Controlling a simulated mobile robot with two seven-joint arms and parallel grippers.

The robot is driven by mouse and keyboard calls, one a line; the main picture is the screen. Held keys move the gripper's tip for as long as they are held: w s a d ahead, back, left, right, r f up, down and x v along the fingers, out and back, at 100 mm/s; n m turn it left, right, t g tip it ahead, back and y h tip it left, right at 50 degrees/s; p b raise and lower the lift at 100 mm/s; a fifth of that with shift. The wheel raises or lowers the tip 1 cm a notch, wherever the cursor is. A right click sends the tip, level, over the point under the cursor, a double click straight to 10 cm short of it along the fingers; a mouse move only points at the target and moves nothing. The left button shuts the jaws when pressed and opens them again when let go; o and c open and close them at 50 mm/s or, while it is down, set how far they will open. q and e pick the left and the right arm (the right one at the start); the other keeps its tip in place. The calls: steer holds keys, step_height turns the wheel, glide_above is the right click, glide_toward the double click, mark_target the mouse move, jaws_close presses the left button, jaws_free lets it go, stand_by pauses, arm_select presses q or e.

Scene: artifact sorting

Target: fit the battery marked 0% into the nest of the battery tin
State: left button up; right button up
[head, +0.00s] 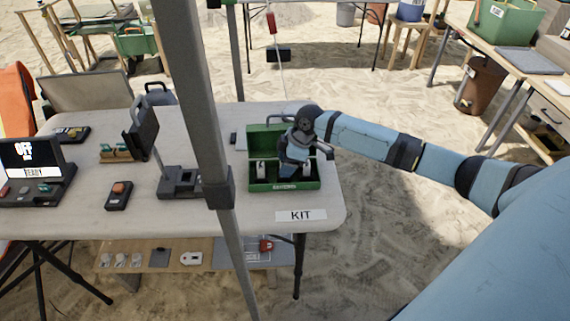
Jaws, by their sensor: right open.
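A green open box (256,186) stands on the table near its right end, with its lid raised at the back. It may be the battery tin, but the small label on its front is unreadable. A small pale upright item (261,170) is inside at the left. My right gripper (296,172) reaches down into the box from above, open; my wrist hides much of the inside. I cannot make out a 0% mark, the nest or anything between the fingers. My left gripper is not in view.
A grey post (205,110) crosses the view just left of the box. A KIT label (301,215) lies in front. A dark device (181,182), a black unit with an orange top (119,194) and a READY screen (32,160) stand farther left.

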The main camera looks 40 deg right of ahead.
steer(key=p+v, duration=0.1)
steer(key=v, duration=1)
steer(key=shift+r, duration=0.15)
